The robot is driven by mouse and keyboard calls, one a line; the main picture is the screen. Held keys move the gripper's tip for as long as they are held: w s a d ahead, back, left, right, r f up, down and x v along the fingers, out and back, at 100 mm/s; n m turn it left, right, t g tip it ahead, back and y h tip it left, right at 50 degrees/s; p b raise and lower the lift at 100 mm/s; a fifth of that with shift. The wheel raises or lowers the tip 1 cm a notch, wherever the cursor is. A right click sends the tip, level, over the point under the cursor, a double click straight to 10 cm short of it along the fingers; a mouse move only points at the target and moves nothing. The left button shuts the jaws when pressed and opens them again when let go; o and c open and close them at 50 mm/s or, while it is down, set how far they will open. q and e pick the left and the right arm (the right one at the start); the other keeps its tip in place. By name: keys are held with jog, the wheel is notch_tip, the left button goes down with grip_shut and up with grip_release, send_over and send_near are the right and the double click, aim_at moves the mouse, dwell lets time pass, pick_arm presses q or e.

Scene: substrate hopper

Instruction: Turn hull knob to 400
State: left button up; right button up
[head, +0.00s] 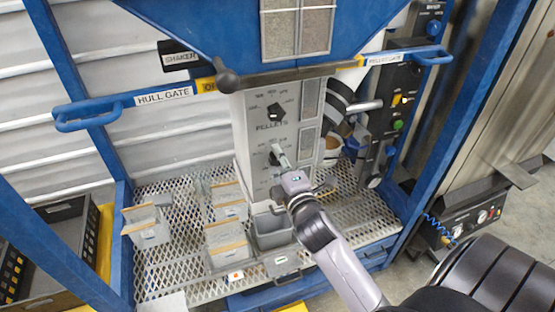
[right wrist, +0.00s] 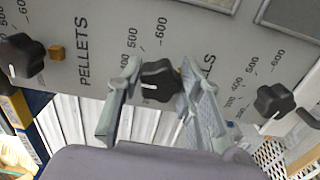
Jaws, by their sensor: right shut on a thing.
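The hull knob is a black lobed knob (right wrist: 157,80) on the grey panel, with the end of its label, "LS", showing beside it in the right wrist view. My right gripper (right wrist: 156,88) is shut on it, one finger on each side. In the head view the right gripper (head: 280,158) covers most of this knob. The knob's white pointer line points left in the wrist view, below the 400 mark (right wrist: 125,62). The number it points at is hidden behind a finger. My left gripper is in neither view.
The pellets knob (head: 276,112) sits above on the same panel (head: 308,140). Another black knob (right wrist: 274,100) is on the other side, with its own scale. A mesh shelf (head: 185,190) with several small grey bins stands below. Blue frame posts (head: 465,110) flank the panel.

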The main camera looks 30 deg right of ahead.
jog(key=o, duration=1.2)
jog(key=shift+c, duration=0.2)
jog(key=v, duration=1.2)
